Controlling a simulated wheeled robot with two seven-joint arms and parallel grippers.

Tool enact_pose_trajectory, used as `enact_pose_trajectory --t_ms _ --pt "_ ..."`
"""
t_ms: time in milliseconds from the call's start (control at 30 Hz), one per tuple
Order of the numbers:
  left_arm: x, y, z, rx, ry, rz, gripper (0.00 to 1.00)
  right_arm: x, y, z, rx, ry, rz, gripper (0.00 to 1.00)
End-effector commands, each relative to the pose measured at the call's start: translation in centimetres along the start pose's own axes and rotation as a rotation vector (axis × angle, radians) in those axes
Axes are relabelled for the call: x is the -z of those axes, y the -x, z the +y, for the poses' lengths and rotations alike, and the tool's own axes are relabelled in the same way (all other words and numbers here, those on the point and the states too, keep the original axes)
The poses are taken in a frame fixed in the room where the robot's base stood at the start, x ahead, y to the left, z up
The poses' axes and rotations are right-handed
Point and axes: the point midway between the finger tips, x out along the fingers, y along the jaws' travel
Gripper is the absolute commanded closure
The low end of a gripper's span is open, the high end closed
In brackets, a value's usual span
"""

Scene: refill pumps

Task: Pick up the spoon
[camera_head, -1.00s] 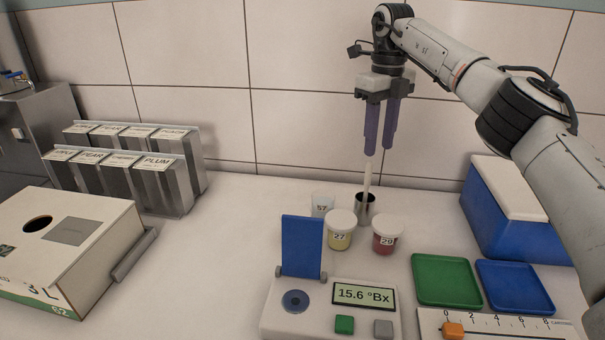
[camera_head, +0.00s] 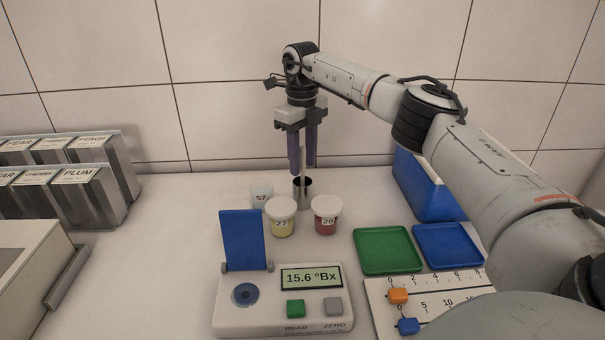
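The spoon (camera_head: 303,162) stands upright in a small metal cup (camera_head: 303,190), with only its thin pale handle showing above the rim. Its lower end is hidden in the cup. My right gripper (camera_head: 304,169) points straight down over the cup with its two purple fingers apart. The handle's upper part appears between or just behind the fingers; contact cannot be made out. The fingertips are a little above the cup rim. My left gripper is not in view.
Lidded cups 27 (camera_head: 281,220) and 29 (camera_head: 325,218) and cup 57 (camera_head: 261,196) stand close in front of the metal cup. A meter (camera_head: 284,318) with a raised blue flap (camera_head: 242,239) is nearer. Green (camera_head: 388,251) and blue (camera_head: 447,247) trays lie right.

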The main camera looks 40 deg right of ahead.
Motion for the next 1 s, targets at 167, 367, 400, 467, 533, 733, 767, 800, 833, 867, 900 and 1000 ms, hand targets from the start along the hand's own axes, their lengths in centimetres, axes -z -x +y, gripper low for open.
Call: enact_pose_trajectory --t_ms 167,367,400,467,533,733,767,800,833,867,900,1000 --pt "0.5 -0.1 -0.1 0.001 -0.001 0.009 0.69 0.0 0.0 0.0 0.0 0.0 0.0 0.77" --pt "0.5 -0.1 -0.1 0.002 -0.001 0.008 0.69 0.0 0.1 0.0 0.0 0.0 0.0 1.0" --pt "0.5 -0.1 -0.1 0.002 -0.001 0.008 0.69 0.0 0.1 0.0 0.0 0.0 0.0 1.0" --pt "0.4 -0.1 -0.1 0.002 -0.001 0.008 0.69 0.0 0.1 0.0 0.0 0.0 0.0 1.0" --pt "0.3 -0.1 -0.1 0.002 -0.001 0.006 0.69 0.0 0.1 0.0 0.0 0.0 0.0 1.0" --pt "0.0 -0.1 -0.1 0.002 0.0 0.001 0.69 -0.1 0.9 0.0 0.0 0.0 -0.003 1.0" --pt "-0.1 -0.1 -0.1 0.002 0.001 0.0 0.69 -0.1 1.3 0.0 0.0 0.001 -0.003 1.0" --pt "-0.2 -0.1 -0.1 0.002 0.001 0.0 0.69 -0.1 2.0 0.0 0.0 0.0 -0.004 1.0" --pt "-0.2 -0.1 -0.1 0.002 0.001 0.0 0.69 -0.1 2.6 0.0 0.0 0.0 -0.004 1.0" --pt "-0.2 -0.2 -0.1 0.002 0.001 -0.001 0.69 -0.1 3.2 0.0 0.0 0.0 -0.005 1.0" --pt "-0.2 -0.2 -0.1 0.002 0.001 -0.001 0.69 -0.1 4.1 -0.1 0.001 -0.001 -0.005 1.0" --pt "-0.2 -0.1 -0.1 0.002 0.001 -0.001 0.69 -0.1 6.2 -0.1 0.001 0.0 -0.004 1.0"
